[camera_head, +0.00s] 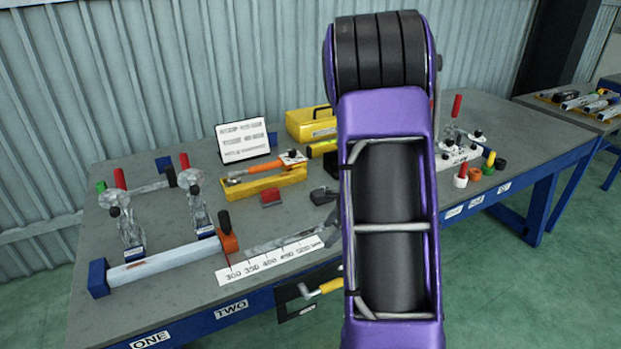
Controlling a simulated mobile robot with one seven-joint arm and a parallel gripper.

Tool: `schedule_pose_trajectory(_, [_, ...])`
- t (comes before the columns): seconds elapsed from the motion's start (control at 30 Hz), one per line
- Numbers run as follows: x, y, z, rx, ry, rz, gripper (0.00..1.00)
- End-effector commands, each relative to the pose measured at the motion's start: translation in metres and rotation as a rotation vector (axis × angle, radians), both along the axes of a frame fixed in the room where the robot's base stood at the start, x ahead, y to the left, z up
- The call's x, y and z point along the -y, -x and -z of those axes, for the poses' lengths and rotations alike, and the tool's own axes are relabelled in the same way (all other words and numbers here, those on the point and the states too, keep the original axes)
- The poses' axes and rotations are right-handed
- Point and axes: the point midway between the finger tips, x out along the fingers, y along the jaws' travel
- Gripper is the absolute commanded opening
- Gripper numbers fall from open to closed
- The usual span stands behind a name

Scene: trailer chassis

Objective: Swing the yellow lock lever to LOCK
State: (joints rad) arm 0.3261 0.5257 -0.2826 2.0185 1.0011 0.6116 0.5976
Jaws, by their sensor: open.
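A yellow-handled lever (329,286) sticks out at the front edge of the bench, in front of a dark panel (297,308). Its handle points right toward my arm, and a pale bent metal end is at its left. I cannot read a LOCK mark beside it, nor tell for sure that it is the lock lever. My purple arm fills the centre right and hides the bench behind it. My gripper does not show.
The grey bench (165,228) holds a white bar with blue and orange ends (165,266), a number scale (270,262), toggle clamps (130,230), an orange-handled tool on a yellow block (265,184) and a yellow case (310,124). Green floor (500,280) is clear at right.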

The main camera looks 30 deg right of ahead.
Motion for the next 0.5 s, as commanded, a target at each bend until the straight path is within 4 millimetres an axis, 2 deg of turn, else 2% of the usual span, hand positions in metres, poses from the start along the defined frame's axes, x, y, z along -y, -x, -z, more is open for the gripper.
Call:
schedule_pose_trajectory(0.1, [-0.002, -0.019, -0.018, 0.042, 0.020, 0.005, 0.63])
schedule_pose_trajectory(0.5, [-0.015, -0.071, -0.078, 0.176, 0.058, 0.025, 0.63])
